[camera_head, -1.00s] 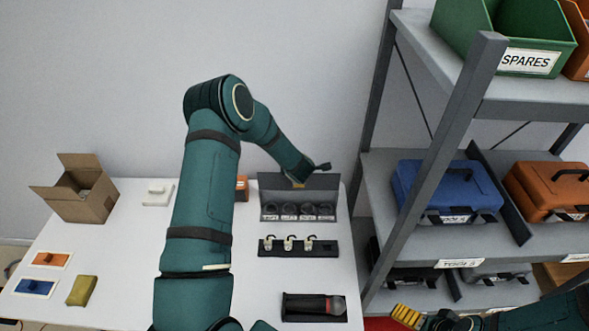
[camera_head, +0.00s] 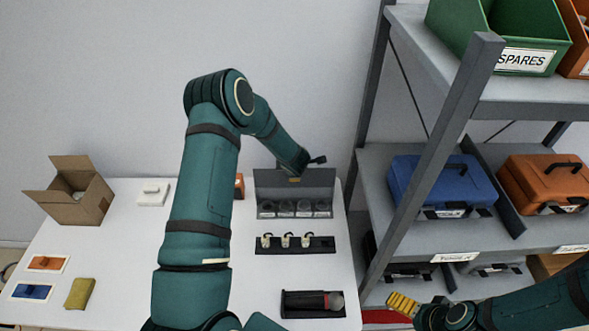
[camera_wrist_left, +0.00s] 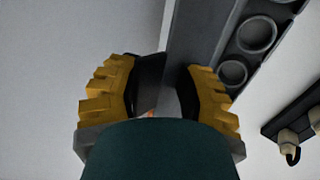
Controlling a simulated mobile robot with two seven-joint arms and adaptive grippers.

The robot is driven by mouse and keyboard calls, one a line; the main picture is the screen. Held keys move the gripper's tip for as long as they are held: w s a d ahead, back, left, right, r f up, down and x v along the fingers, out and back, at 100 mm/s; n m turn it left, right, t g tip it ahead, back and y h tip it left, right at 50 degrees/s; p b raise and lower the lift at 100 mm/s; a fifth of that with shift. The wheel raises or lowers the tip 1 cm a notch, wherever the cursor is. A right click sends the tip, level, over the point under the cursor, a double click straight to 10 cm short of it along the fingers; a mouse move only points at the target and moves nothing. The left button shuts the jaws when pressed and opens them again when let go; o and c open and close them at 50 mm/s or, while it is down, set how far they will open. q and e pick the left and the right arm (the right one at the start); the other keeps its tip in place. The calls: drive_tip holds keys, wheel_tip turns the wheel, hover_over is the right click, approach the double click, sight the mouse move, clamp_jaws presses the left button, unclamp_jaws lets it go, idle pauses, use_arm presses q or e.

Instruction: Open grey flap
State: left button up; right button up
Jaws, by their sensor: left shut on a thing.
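The grey flap (camera_head: 318,188) stands raised at the back of a grey case (camera_head: 268,210) with a row of round dark sockets. My left gripper (camera_head: 296,179) is at the flap's upper edge, mostly hidden behind my wrist. In the left wrist view, the yellow-padded fingers of my left gripper (camera_wrist_left: 158,95) lie on either side of the flap (camera_wrist_left: 195,40), shut on its edge. The round sockets show beside it. My right gripper (camera_head: 403,304) is at the lower right, away from the case, and its jaw gap is unclear.
A black strip with several white-topped pieces (camera_head: 286,241) and a microphone (camera_head: 318,301) in a black tray lie in front of the case. A cardboard box (camera_head: 75,203) stands at left. The shelf rack (camera_head: 412,190) with blue and orange toolboxes is close on the right.

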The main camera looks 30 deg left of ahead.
use_arm(q)
drive_tip(key=shift+s+d, duration=0.1)
drive_tip(key=shift+s, duration=0.05)
drive_tip(key=v, duration=1.2)
idle(0.5)
